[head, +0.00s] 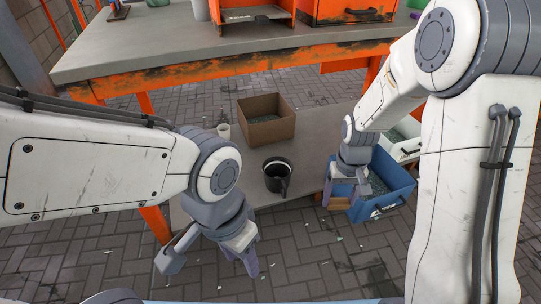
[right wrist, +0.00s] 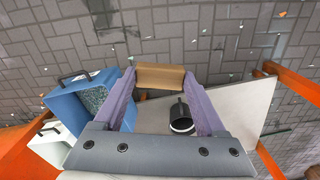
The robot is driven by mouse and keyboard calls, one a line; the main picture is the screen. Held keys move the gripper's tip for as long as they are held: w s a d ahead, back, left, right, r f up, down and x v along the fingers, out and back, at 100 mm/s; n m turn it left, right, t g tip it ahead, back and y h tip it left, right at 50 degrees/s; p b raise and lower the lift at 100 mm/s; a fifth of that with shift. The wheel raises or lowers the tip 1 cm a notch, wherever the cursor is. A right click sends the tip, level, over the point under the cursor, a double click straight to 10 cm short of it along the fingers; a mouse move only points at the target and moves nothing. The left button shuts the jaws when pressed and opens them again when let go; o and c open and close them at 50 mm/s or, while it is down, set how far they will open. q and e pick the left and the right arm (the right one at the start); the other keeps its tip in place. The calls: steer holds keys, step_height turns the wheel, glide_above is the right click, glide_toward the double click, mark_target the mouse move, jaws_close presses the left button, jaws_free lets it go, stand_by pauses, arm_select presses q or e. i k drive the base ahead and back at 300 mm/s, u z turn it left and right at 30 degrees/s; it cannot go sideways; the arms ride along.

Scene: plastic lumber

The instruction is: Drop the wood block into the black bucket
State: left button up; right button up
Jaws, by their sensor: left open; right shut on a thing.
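The wood block (right wrist: 160,75) is a brown piece held between the purple fingertips of my right gripper (right wrist: 158,82) in the right wrist view. In the head view my right gripper (head: 343,193) hangs over the right part of the low grey table, to the right of the black bucket. The black bucket (head: 277,177) stands upright and open on that table; in the right wrist view the bucket (right wrist: 181,119) lies beside the right-hand finger, apart from the block. My left gripper (head: 241,259) is open and empty at the lower left, in front of the table.
A cardboard box (head: 266,122) and a small pale cup (head: 224,132) stand behind the bucket. A blue crate (head: 384,190) and a white bin (head: 404,140) are at the right. A tall orange-framed workbench (head: 220,55) crosses the back.

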mark_target(280, 187)
steer(key=u, duration=3.8)
steer(key=k, duration=2.5)
steer(key=z, duration=1.45)
steer(key=i, duration=0.45)
steer(key=z, duration=0.05)
